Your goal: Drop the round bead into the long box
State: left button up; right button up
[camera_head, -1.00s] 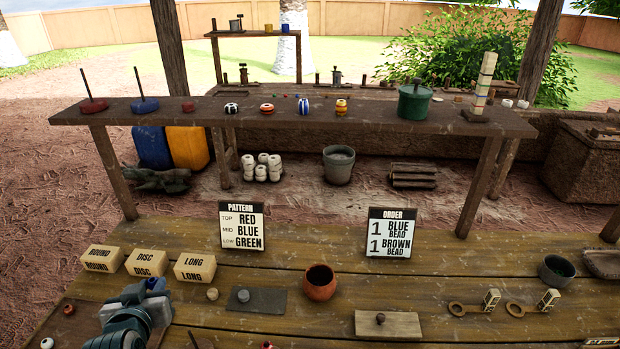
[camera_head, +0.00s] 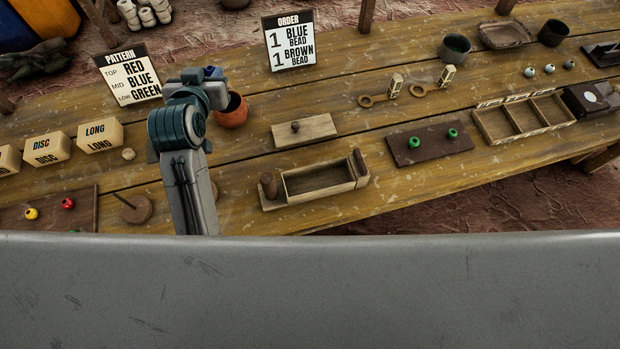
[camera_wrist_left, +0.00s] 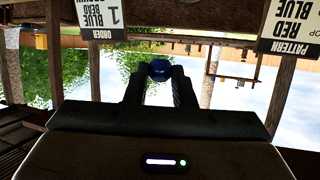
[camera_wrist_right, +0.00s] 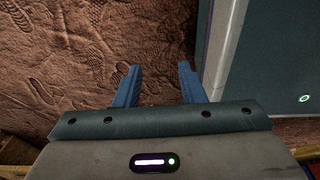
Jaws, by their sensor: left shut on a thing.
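My left gripper (camera_head: 212,76) is raised over the table beside the terracotta pot. It is shut on a dark blue round bead (camera_wrist_left: 160,70), which shows between the fingertips in the left wrist view. The cream box labelled LONG (camera_head: 101,136) stands at the left of the table, left of my left gripper. The DISC box (camera_head: 46,148) is beside it, and another cream box (camera_head: 8,160) is cut by the left edge. My right gripper (camera_wrist_right: 159,82) is open and empty in the right wrist view, above reddish ground.
The terracotta pot (camera_head: 232,111) is close behind my left gripper. An open wooden tray (camera_head: 285,186), a small lidded board (camera_head: 305,129), a board with green beads (camera_head: 432,144) and a divided tray (camera_head: 480,125) lie to the right. A wooden disc with a peg (camera_head: 135,210) is in front.

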aim_at(310, 184)
jog(key=l+u, duration=0.1)
jog(key=u, duration=0.3)
jog(key=l+u, duration=0.2)
jog(key=l, duration=0.2)
jog(key=k+l+u, duration=0.2)
jog(key=l, duration=0.15)
jog(key=l+u, duration=0.15)
jog(key=l, duration=0.25)
jog(key=k+l+u, duration=0.2)
jog(key=l, duration=0.15)
jog(key=k+l, duration=0.1)
jog(key=l, duration=0.15)
jog(key=k+l, duration=0.1)
jog(key=l, duration=0.2)
